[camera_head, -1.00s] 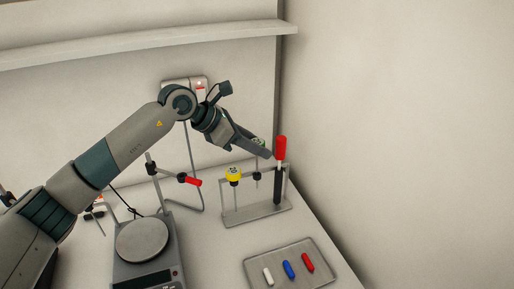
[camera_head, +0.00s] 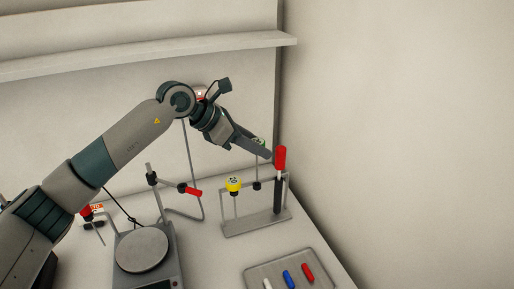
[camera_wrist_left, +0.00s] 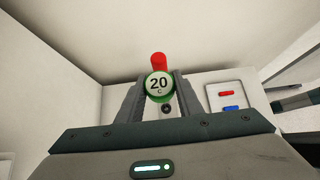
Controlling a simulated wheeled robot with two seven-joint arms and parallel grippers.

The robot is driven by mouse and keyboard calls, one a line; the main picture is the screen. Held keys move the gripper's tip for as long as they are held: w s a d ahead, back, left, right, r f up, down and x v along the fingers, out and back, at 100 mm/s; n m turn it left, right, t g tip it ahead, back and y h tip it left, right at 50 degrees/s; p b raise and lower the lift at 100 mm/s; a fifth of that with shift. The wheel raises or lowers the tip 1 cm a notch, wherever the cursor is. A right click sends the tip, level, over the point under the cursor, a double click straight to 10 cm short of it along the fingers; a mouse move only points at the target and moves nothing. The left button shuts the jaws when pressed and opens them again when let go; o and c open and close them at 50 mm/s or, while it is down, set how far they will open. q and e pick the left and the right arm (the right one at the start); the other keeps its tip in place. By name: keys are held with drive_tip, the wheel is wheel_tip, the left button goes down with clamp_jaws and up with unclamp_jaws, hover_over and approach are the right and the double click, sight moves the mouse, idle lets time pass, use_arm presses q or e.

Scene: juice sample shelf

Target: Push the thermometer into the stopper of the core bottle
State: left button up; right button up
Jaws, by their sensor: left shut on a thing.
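My left gripper (camera_head: 264,149) is shut on a thermometer with a round green dial (camera_head: 259,141). In the left wrist view the dial (camera_wrist_left: 158,86) reads "20 C" and sits between the two fingers. Its thin stem runs down toward a black collar (camera_head: 257,185) on the metal rack (camera_head: 257,223). I cannot tell whether the tip is clear of the collar. A yellow-headed thermometer (camera_head: 233,184) stands in the same rack, left of my gripper. I cannot make out the core bottle or its stopper for sure. My right gripper is not in view.
A dark tube with a red top (camera_head: 280,158) stands at the rack's right end, close to my fingertips. A balance (camera_head: 142,250) and a stand with a red clamp handle (camera_head: 193,191) are to the left. A tray (camera_head: 262,268) with colored sticks lies in front.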

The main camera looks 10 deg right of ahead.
use_arm(q)
drive_tip(key=shift+r+p, duration=0.35)
drive_tip(key=shift+r, duration=1.5)
